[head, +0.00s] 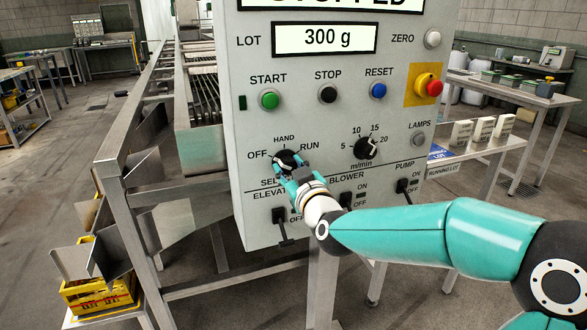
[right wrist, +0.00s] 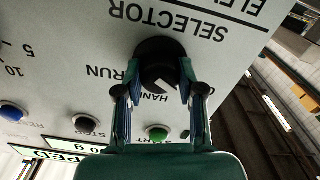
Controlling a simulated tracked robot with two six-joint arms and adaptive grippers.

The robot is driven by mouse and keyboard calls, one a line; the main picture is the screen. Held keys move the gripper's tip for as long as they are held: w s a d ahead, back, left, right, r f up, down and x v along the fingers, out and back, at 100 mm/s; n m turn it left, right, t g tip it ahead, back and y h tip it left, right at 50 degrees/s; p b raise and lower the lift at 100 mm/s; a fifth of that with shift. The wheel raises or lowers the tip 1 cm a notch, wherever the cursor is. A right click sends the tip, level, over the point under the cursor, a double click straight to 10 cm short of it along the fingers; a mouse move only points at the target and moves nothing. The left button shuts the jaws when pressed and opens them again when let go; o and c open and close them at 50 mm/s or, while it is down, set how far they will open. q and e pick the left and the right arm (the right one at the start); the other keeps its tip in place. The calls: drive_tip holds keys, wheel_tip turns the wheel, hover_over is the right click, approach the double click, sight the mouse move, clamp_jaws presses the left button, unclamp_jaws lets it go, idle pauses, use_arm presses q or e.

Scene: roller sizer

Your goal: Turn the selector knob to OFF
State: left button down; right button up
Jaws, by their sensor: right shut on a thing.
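The selector knob (head: 285,157) is a round black knob on the grey panel, with OFF at its left, HAND above and RUN at its right. My right gripper (head: 290,172) reaches it from below right, with its fingers at the knob. In the right wrist view, upside down, the gripper (right wrist: 156,84) has one finger on each side of the knob (right wrist: 160,58) and is shut on it. A white pointer line shows on the knob's face near the HAND lettering; its exact setting is hard to tell. The OFF lettering is partly hidden by a finger there. My left gripper is out of view.
The panel (head: 240,185) also bears the green START (head: 269,100), black STOP (head: 328,95) and blue RESET (head: 378,90) buttons, a red emergency button (head: 434,88) and a speed knob (head: 365,148). The elevator switch (head: 280,216) sits just below the gripper.

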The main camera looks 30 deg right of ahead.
drive_tip(key=shift+f, duration=0.4)
drive_tip(key=o, duration=1.1)
drive_tip(key=shift+o, duration=0.2)
drive_tip(key=shift+r, duration=0.2)
drive_tip(key=v, duration=1.2)
drive_tip(key=shift+d+f, duration=0.1)
